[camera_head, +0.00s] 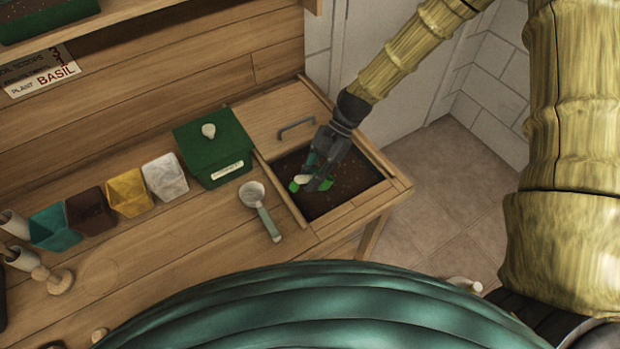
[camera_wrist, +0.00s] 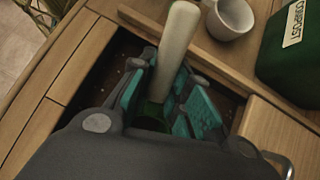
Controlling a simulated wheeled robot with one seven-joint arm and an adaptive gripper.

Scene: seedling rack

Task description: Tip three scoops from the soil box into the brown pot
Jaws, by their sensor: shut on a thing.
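The soil box (camera_head: 355,211) is a wooden bin sunk into the right end of the bench, with dark soil (camera_head: 345,185) inside. My gripper (camera_head: 316,178) reaches down into it. It is shut on a green scoop (camera_head: 297,187) with a cream handle, which also shows in the wrist view (camera_wrist: 178,40). The fingers hide much of the scoop, and I cannot tell whether it holds soil. The brown pot (camera_head: 90,211) stands at the left of the bench, between a teal pot (camera_head: 55,228) and a yellow pot (camera_head: 129,192). Its inside is not clear.
A white pot (camera_head: 165,178) stands right of the yellow one. Wooden pieces (camera_head: 55,280) sit at left. The front bench middle is clear.

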